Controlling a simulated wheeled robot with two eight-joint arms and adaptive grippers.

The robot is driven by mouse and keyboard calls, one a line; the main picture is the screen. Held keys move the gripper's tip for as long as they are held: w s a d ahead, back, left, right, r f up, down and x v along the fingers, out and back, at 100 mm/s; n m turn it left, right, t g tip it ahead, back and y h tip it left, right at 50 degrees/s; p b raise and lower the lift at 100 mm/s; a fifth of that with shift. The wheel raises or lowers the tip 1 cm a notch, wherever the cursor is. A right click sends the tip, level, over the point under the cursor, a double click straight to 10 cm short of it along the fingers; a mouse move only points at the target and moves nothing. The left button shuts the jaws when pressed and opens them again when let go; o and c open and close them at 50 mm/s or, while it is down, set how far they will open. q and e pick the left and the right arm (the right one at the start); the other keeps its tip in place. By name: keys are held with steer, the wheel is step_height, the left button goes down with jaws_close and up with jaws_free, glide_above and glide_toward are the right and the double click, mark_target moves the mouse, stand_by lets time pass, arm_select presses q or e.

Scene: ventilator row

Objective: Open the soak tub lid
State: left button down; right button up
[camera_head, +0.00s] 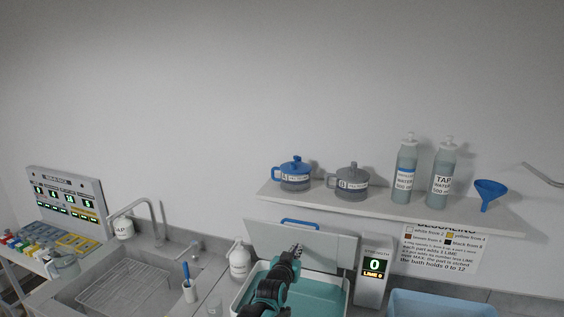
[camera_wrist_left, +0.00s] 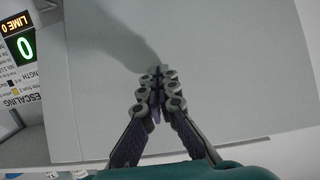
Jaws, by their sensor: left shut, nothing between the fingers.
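The soak tub lid (camera_head: 332,250) is a pale grey panel with a blue handle (camera_head: 300,224) along its top edge. It stands raised and steeply tilted at the back of the soak tub (camera_head: 237,300). The tub is uncovered and shows teal liquid inside. My left gripper (camera_head: 298,249) is shut and empty, in front of the lid's inner face. In the left wrist view the lid (camera_wrist_left: 235,75) fills most of the background behind the closed fingertips (camera_wrist_left: 157,78). I cannot tell whether the fingertips touch it. My right gripper is not in view.
A shelf (camera_head: 400,205) above holds two lidded pots, two bottles and a blue funnel (camera_head: 488,192). A strength display (camera_head: 373,272) stands right of the tub, with a blue bin (camera_head: 440,300) beyond. A white bottle (camera_head: 239,262) and a sink (camera_head: 75,300) are left.

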mark_target(298, 241)
arm_select(q)
steer(key=shift+w+r, duration=0.1)
steer(key=shift+w, duration=0.1)
steer(key=shift+w+d+r+p, duration=0.1)
steer(key=shift+w+d+r, duration=0.15)
steer(key=shift+w, duration=0.25)
steer(key=shift+w+d+r+p, duration=0.1)
steer(key=shift+w+r, duration=0.1)
steer(key=shift+w, duration=0.35)
steer(key=shift+w+d+r+p, duration=0.1)
steer(key=shift+w+d+r, duration=0.15)
steer(key=shift+w, duration=0.25)
steer(key=shift+w+r, duration=0.1)
steer(key=shift+w, duration=0.1)
steer(key=shift+s+a, duration=0.15)
steer(key=shift+s, duration=0.3)
steer(key=f+b+v, duration=0.1)
steer(key=f+v, duration=0.1)
steer(key=v, duration=0.7)
steer(key=shift+s, duration=0.15)
